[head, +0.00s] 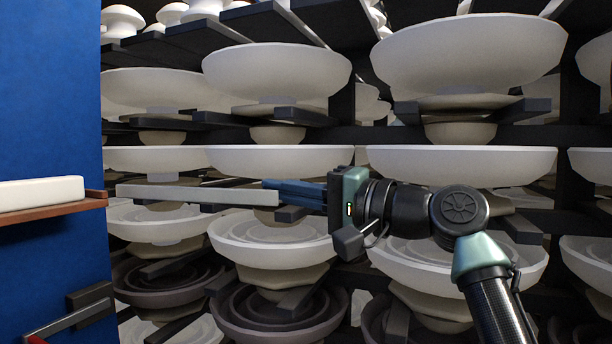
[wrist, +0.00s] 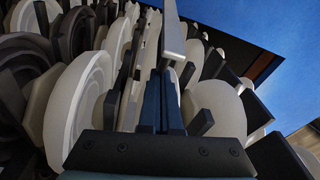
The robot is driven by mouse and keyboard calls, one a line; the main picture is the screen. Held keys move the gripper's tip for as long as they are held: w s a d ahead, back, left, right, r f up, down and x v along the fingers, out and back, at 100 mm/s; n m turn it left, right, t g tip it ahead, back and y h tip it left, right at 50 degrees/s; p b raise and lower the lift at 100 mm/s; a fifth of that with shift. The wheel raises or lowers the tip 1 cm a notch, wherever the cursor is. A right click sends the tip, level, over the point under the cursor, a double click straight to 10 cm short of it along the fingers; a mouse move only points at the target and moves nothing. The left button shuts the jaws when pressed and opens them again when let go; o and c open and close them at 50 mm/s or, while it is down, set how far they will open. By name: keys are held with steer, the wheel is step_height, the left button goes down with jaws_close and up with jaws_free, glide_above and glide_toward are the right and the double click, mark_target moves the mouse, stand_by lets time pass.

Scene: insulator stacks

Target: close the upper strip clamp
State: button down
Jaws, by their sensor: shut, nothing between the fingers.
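My gripper (head: 272,187) reaches left across the front of the insulator stacks, its blue fingers shut and empty. In the wrist view the fingers (wrist: 162,85) lie close together. A long, flat light-grey strip (head: 185,194) runs level to the left from beside the fingertips; it also shows in the wrist view (wrist: 172,32), just beyond the tips. I cannot tell whether the fingers touch it. I cannot make out for certain which part is the upper strip clamp, nor whether it is open.
White bowl-shaped insulators (head: 280,72) fill the dark rack behind my arm, with darker ones (head: 280,308) lower down. A blue panel (head: 45,110) stands at the left. It carries a brown ledge (head: 55,209) with a white block (head: 40,192) and, below, a dark-and-red bracket (head: 75,318).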

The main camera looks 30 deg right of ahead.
steer(key=shift+w+a, duration=0.2)
steer(key=shift+w, duration=0.15)
